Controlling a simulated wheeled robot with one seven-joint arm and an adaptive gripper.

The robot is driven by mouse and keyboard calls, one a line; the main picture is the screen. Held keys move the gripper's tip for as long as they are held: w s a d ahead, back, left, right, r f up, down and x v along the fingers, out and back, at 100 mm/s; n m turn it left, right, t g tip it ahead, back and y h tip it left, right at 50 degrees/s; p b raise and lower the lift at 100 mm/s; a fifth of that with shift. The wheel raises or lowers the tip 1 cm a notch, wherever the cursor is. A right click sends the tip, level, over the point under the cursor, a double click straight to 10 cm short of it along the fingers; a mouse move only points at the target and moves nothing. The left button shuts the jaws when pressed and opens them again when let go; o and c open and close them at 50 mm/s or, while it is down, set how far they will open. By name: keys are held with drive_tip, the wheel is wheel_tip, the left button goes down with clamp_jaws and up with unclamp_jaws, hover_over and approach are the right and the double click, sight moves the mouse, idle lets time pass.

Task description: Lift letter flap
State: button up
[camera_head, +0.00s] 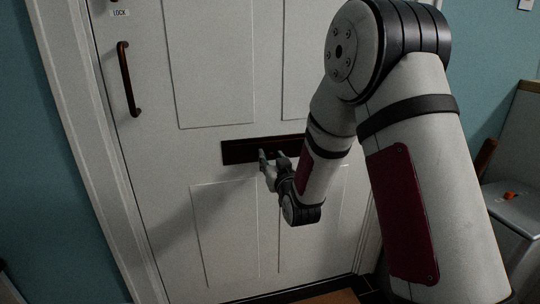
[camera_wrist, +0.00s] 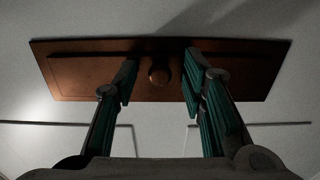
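The letter flap (camera_head: 237,151) is a dark, wide plate set across the middle of the white door. In the wrist view the letter flap (camera_wrist: 75,75) looks copper-brown, with a long ridge near its top edge and a round knob (camera_wrist: 159,75) in the middle. The flap looks closed. My gripper (camera_head: 272,154) is at the plate in the head view. In the wrist view my gripper (camera_wrist: 159,78) is open, with one green-padded finger on each side of the knob. I cannot tell whether the fingertips touch the plate.
The white door (camera_head: 210,60) has raised panels and a dark pull handle (camera_head: 128,80) at upper left, below a "LOCK" label (camera_head: 120,13). A grey surface (camera_head: 515,205) with a small orange item (camera_head: 510,196) stands at right. Teal walls flank the door.

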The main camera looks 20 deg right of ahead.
sight(271, 153)
clamp_jaws()
